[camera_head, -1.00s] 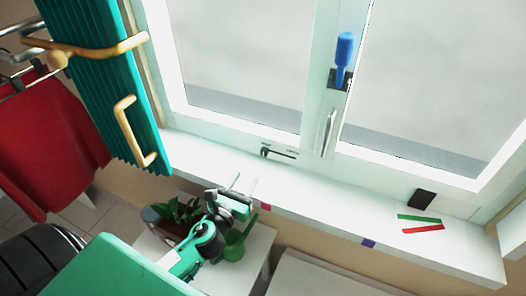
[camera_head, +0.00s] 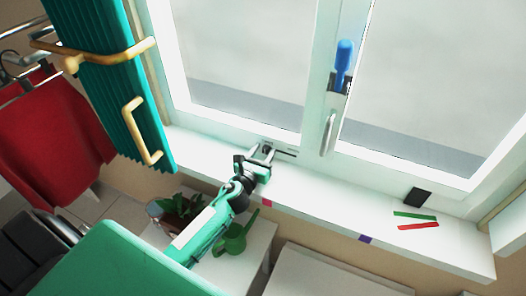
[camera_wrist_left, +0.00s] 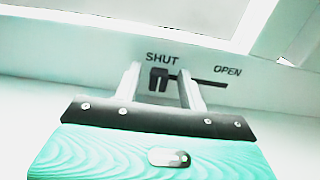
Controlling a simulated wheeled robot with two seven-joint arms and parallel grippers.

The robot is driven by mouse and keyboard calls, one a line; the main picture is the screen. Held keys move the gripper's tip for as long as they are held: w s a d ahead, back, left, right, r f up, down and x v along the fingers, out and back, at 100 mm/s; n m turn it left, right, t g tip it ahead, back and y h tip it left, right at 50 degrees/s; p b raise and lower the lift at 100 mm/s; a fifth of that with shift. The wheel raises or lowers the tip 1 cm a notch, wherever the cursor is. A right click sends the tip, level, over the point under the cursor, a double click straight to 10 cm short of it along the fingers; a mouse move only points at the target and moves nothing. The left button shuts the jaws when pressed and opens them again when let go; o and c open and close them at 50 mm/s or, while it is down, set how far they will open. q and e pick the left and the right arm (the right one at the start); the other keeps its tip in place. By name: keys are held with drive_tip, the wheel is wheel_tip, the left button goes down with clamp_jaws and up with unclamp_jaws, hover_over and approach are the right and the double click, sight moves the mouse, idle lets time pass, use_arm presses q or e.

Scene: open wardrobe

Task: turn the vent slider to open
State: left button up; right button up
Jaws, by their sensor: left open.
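The vent slider (camera_wrist_left: 158,79) is a small dark knob at the left end of a dark slot (camera_wrist_left: 205,81) in the white window frame. The word SHUT (camera_wrist_left: 162,58) is printed above the knob, and OPEN (camera_wrist_left: 228,70) stands by the right end of the slot. My left gripper (camera_wrist_left: 160,82) is open, with one finger on each side of the knob in the left wrist view; I cannot tell if either finger touches it. In the head view my left gripper (camera_head: 262,153) is at the frame above the sill and partly covers the slider. My right gripper is not in view.
The white sill (camera_head: 330,207) carries a black block (camera_head: 417,196), a green strip (camera_head: 415,216) and a red strip (camera_head: 418,227) at right. A plant (camera_head: 180,207) and green watering can (camera_head: 235,238) stand below.

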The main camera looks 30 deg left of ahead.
sight(295, 154)
use_arm(q)
clamp_jaws()
drive_tip(key=d, duration=0.9)
drive_tip(key=shift+w+d, duration=0.2)
unclamp_jaws()
drive_tip(key=shift+d, duration=0.15)
